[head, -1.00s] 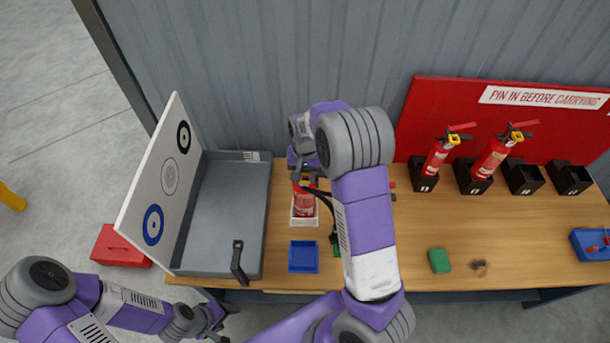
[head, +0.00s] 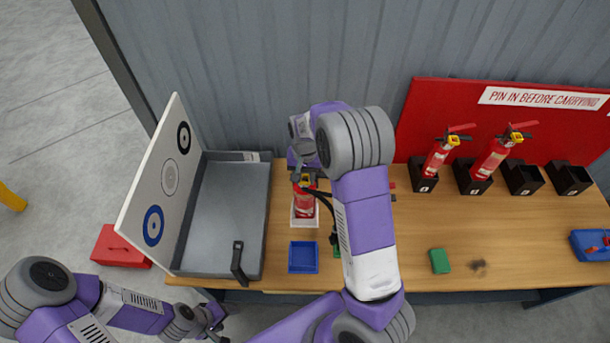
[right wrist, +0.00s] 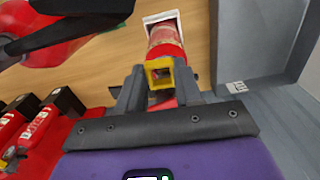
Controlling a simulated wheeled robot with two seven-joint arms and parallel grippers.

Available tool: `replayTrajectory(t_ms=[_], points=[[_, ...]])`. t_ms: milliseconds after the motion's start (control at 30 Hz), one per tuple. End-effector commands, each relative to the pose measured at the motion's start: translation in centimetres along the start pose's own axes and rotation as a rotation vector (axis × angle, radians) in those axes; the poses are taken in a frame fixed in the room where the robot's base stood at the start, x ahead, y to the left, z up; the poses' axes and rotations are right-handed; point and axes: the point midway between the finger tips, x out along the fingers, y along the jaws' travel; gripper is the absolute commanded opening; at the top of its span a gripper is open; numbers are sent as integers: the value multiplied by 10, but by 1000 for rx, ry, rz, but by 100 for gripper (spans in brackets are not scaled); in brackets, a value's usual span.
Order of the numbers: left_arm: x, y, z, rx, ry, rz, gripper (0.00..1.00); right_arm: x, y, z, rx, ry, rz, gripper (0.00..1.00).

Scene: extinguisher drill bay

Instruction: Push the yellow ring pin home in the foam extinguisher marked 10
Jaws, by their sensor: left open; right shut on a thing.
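A red foam extinguisher (head: 304,207) stands in a white-rimmed holder (head: 304,224) on the bench, left of my right arm. Its body also shows in the right wrist view (right wrist: 165,40); I cannot read a number on it. My right gripper (right wrist: 160,82) is shut on the yellow ring pin (right wrist: 159,64), whose square ring shows between the fingers, in front of the extinguisher. The pin's shaft and hole are hidden, so I cannot tell how deep it sits. My left gripper (head: 214,325) is open and empty, low at the left, off the bench's front edge.
A grey open case (head: 225,220) with a target-marked white lid stands left of the extinguisher. A blue tray (head: 303,257) lies in front. A green block (head: 439,261) lies to the right. Two other extinguishers (head: 493,158) stand in black holders by a red sign board (head: 430,110).

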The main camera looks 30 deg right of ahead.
Motion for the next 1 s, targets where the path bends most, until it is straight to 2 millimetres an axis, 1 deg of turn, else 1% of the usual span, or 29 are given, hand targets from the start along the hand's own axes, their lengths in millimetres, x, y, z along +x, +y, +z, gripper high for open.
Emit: replayTrajectory(t_ms=[300, 333, 500, 733, 833, 933, 1000], points=[[0, 0, 0, 0, 0, 0, 60, 0, -1, -1, -1, 2, -2, 0], [0, 0, 0, 0, 0, 0, 60, 0, -1, -1, -1, 2, -2, 38], [0, 0, 0, 0, 0, 0, 60, 0, -1, 0, 0, 2, -1, 64], [0, 0, 0, 0, 0, 0, 60, 0, 0, 0, 0, 1, -1, 64], [0, 0, 0, 0, 0, 0, 60, -3, 0, 0, 0, 1, -1, 64], [0, 0, 0, 0, 0, 0, 60, -14, -1, -1, -1, 4, -2, 64], [0, 0, 0, 0, 0, 0, 60, -26, -1, -1, -1, 5, -4, 64]])
